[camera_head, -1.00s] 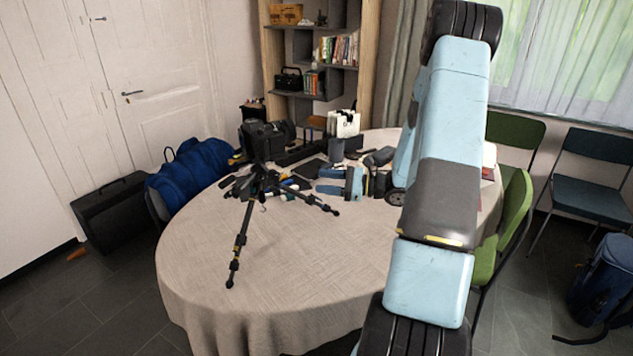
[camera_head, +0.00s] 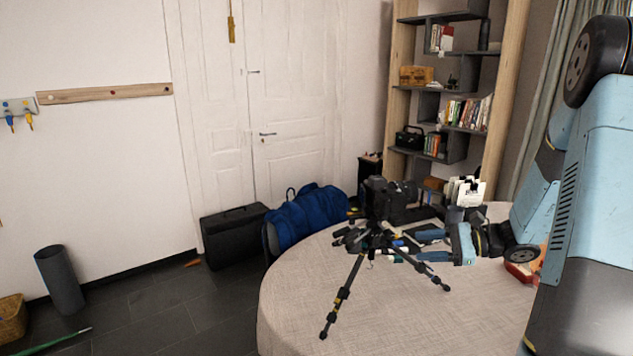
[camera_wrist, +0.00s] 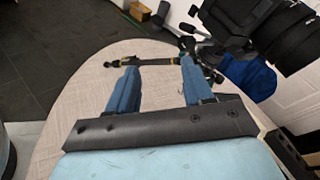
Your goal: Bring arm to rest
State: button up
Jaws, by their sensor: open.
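My gripper (camera_head: 468,245) is over the far part of the round table, right of the black tripod (camera_head: 352,285). In the wrist view my gripper (camera_wrist: 152,75) has its two blue fingers spread wide, open, with nothing held. A tripod leg (camera_wrist: 158,62) shows just beyond the fingertips, and I cannot tell if they touch it. A black camera (camera_head: 390,198) sits on top of the tripod. My light blue arm reaches in from the right and hides part of the table and what lies behind it.
The table (camera_head: 300,300) has a pale cloth, clear at its front left. Small items crowd its back. A blue bag (camera_head: 305,215) and a black case (camera_head: 232,235) stand on the floor beyond it. A shelf (camera_head: 485,110) stands behind. The floor at left is mostly open.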

jog(key=s+a+r+n+g+h, duration=0.2)
jog(key=s+a+r+n+h, duration=0.3)
jog(key=s, duration=0.4)
jog(key=s+a+r+n+g+h, duration=0.2)
jog(key=s+a+r+n+h, duration=0.1)
jog(key=s+r+n+h, duration=0.5)
jog(key=s+d+r+n+t+h, duration=0.1)
jog(key=s+r+t, duration=0.3)
jog(key=s, duration=0.4)
jog(key=shift+d+r+n+t+h, duration=0.15)
jog(key=shift+d+n+t+h, duration=0.2)
jog(key=shift+d+n, duration=0.45)
